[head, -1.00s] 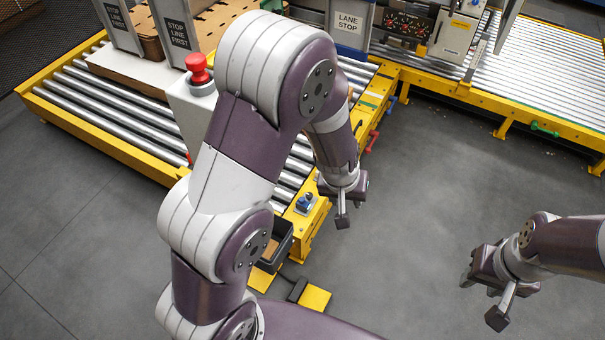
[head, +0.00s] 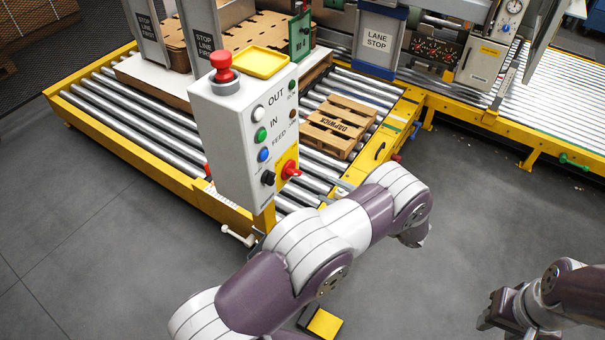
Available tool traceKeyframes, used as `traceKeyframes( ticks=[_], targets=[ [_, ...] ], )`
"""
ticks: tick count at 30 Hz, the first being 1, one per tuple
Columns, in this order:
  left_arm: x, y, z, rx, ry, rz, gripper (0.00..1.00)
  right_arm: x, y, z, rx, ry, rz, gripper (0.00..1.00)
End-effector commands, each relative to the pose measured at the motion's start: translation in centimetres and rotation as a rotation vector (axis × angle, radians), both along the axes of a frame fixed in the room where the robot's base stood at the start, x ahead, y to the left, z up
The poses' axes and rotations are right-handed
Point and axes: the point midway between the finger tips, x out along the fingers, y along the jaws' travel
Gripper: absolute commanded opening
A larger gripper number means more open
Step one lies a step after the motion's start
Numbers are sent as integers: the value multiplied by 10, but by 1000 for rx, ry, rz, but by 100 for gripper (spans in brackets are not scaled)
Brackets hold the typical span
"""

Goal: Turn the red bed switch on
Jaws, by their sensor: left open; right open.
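A grey-white control box (head: 228,135) stands at the near edge of the roller bed (head: 130,120). Its face has a red rotary switch (head: 290,170) on a yellow plate, a black knob (head: 268,178) and several coloured buttons. A red mushroom button (head: 222,68) sits on top. No label reading "bed" is legible, and I cannot read the rotary switch's position. My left arm reaches across below and right of the box; its gripper is hidden behind the forearm. My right gripper (head: 492,314) is open and empty over the floor at lower right, far from the box.
A small wooden pallet (head: 338,125) lies on the rollers behind the box. A yellow tray (head: 261,62) is fixed at the box's top. A white lever (head: 238,236) sticks out below the box. A lane stop post (head: 376,45) stands behind. Floor at right is clear.

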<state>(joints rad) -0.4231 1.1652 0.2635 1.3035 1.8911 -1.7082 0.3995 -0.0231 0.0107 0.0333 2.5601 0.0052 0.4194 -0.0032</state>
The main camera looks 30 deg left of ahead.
Motion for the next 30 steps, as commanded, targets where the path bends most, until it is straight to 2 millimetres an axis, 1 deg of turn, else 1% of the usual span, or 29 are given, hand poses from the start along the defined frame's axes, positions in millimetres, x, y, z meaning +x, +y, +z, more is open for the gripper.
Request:
traceKeyframes(
  ticks=[1,3,6,9,12,14,21,22,23,24,25,26,30],
  targets=[
    [0,15,6,2,4,6,43,0,0,10,0,0,0,43],
    [2,33,6,0,3,4,43,0,0,16,0,0,0,43],
    [4,57,5,0,3,2,43,0,0,22,0,0,0,43],
    [5,74,3,0,3,1,43,0,0,27,0,0,0,43],
    [7,85,2,-1,1,-1,43,0,0,29,0,0,0,43],
    [7,88,1,-1,1,-1,43,0,0,29,0,0,0,43],
    [7,90,0,-1,1,-3,43,0,0,28,0,0,0,43],
    [7,90,0,-1,1,-3,39,0,0,28,0,0,0,43],
    [7,89,0,-1,1,-3,30,0,0,28,0,0,0,43],
    [7,89,0,-1,1,-3,16,0,0,28,0,0,0,43],
    [7,89,0,-1,1,-3,7,0,0,28,0,0,0,43],
    [7,89,0,-1,1,-3,0,0,0,28,0,0,0,43],
    [7,89,0,-1,2,-3,0,0,0,28,0,0,0,43]
  ],
)
